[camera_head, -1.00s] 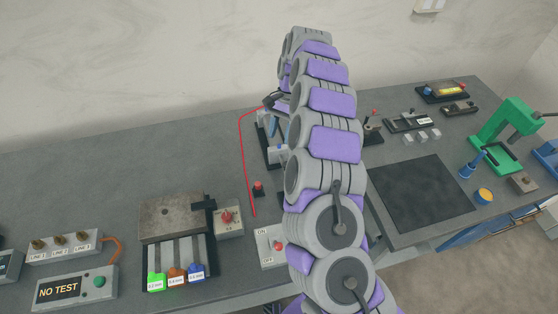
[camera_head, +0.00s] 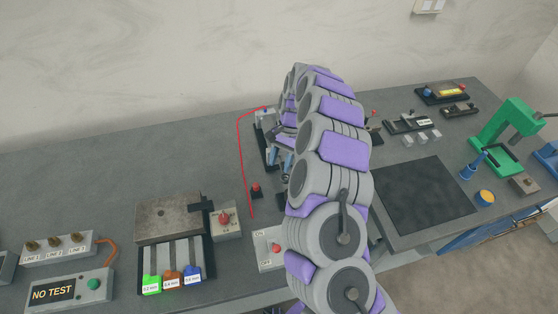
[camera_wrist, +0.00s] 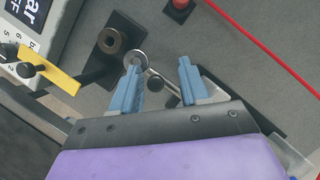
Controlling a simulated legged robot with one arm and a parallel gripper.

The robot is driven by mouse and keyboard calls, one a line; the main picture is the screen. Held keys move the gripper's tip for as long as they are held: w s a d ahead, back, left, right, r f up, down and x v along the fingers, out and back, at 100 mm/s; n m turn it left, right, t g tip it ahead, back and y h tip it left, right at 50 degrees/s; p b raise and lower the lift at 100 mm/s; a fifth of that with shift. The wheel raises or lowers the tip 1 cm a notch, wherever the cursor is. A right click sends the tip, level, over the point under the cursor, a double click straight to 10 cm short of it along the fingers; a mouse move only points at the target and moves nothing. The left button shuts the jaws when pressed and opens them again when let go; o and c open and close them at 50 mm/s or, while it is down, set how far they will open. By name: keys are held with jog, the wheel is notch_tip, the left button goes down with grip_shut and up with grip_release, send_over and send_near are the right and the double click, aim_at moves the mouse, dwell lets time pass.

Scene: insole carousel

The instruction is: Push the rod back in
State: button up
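My gripper (camera_wrist: 162,66) points down at the bench in the wrist view, its two blue fingers apart with nothing visible between them except a stretch of thin metal rod (camera_wrist: 148,69) further off. The rod has a ring end beside the left fingertip and a black knob (camera_wrist: 157,85) between the fingers. Whether a finger touches the ring cannot be told. A black bracket (camera_wrist: 118,31) with a round brass-coloured bushing stands left of the ring. In the head view, my gripper (camera_head: 282,160) is partly hidden by my arm, over the black-based fixture (camera_head: 263,140).
A red cable (camera_head: 241,165) loops left of the fixture, near a red button (camera_head: 256,189). An ON/OFF switch box (camera_head: 270,249) stands in front. In the wrist view, a labelled white box with a yellow pointer (camera_wrist: 50,68) lies left. A dark mat (camera_head: 415,197) lies right.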

aim_at(282, 152)
jog(key=d, duration=0.2)
jog(key=shift+d+r, duration=0.1)
jog(key=shift+d, duration=0.3)
jog(key=shift+c, duration=2.1)
jog(key=shift+a, duration=0.85)
grip_shut()
jog(key=shift+d, duration=0.2)
jog(key=shift+w, duration=0.15)
jog(key=shift+w+a+p, duration=0.2)
jog(key=shift+w, duration=0.65)
jog(key=shift+w+a+p, duration=0.15)
jog(key=shift+w+a, duration=0.05)
jog(key=shift+w, duration=0.65)
jog(key=shift+w+r, duration=0.1)
jog(key=shift+w, duration=0.1)
